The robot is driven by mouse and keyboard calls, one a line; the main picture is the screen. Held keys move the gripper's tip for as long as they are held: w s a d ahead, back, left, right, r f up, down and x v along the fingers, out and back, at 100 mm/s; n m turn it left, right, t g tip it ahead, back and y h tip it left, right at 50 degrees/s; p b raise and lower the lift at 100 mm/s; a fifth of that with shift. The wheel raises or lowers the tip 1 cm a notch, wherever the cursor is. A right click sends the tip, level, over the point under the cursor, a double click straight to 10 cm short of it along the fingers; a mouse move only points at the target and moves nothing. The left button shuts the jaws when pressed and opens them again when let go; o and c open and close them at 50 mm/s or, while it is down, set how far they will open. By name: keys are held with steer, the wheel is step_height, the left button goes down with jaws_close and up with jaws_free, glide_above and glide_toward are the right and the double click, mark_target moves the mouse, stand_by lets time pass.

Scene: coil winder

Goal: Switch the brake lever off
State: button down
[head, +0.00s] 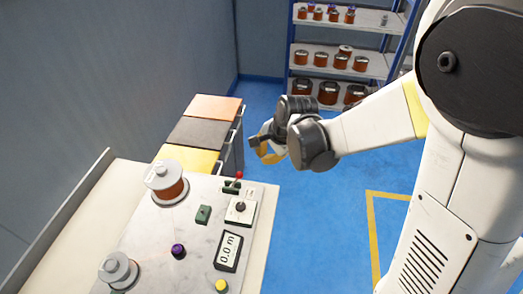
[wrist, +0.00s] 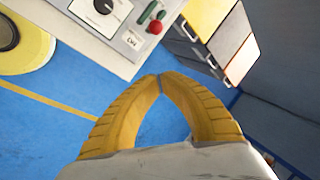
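The lever with a red ball knob (head: 239,174) stands at the far right corner of the winder's marble-like panel (head: 150,222). In the wrist view its red knob (wrist: 155,27) shows near the top, beside green parts and a small white label too small to read. My gripper (head: 265,157) hangs in the air beyond and to the right of the lever, apart from it. In the wrist view the two yellow fingers of my gripper (wrist: 160,77) meet at their tips, with nothing between them. The exact tilt of the lever is hard to tell.
Two spools (head: 165,183) (head: 118,270) stand on the panel. Coloured drawers (head: 205,132) stand behind. Blue floor on the right is clear.

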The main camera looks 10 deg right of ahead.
steer(key=shift+d+f, duration=0.2)
steer(key=shift+f, duration=0.05)
steer(key=b+x, duration=0.3)
steer(key=x, duration=0.6)
steer(key=shift+w+a+f+b, duration=0.1)
steer(key=shift+f+b, duration=0.2)
steer(key=shift+b, duration=0.1)
steer(key=shift+s+a+r+b, duration=0.1)
steer(key=shift+s+a+b, duration=0.1)
steer(key=shift+s+a, duration=0.35)
steer(key=shift+s+a+r+b, duration=0.15)
steer(key=shift+s+a, duration=0.15)
steer(key=shift+a, duration=0.35)
steer(key=shift+s+a+r, duration=0.2)
steer(key=shift+a, duration=0.15)
